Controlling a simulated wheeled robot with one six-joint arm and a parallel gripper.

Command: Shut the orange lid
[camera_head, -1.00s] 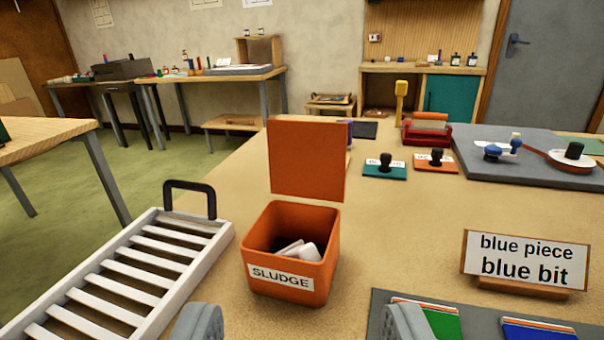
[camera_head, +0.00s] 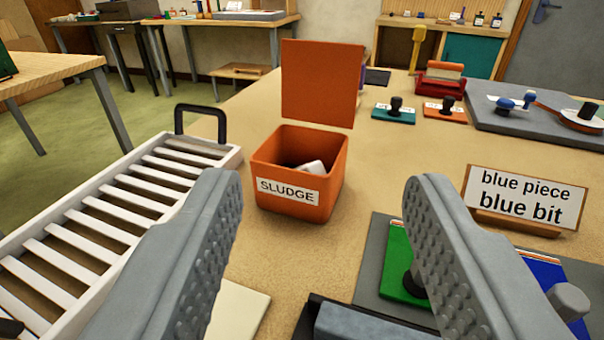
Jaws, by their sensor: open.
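The orange lid (camera_head: 321,82) stands upright, open, at the back edge of an orange bin (camera_head: 333,180). The bin carries a white label reading SLUDGE and has pale pieces inside; part of its inside is hidden by the front wall. My gripper (camera_head: 322,190) is open and empty, with its two grey ribbed fingers wide apart in the foreground. The bin and lid appear between the fingers, farther away, and the fingers look apart from both.
A white slatted rack (camera_head: 110,215) with a black handle lies left of the bin. A sign reading "blue piece blue bit" (camera_head: 526,197) stands to the right. Stamps (camera_head: 394,111) and a grey board (camera_head: 545,125) lie behind at right. A green pad (camera_head: 397,262) lies near the right finger.

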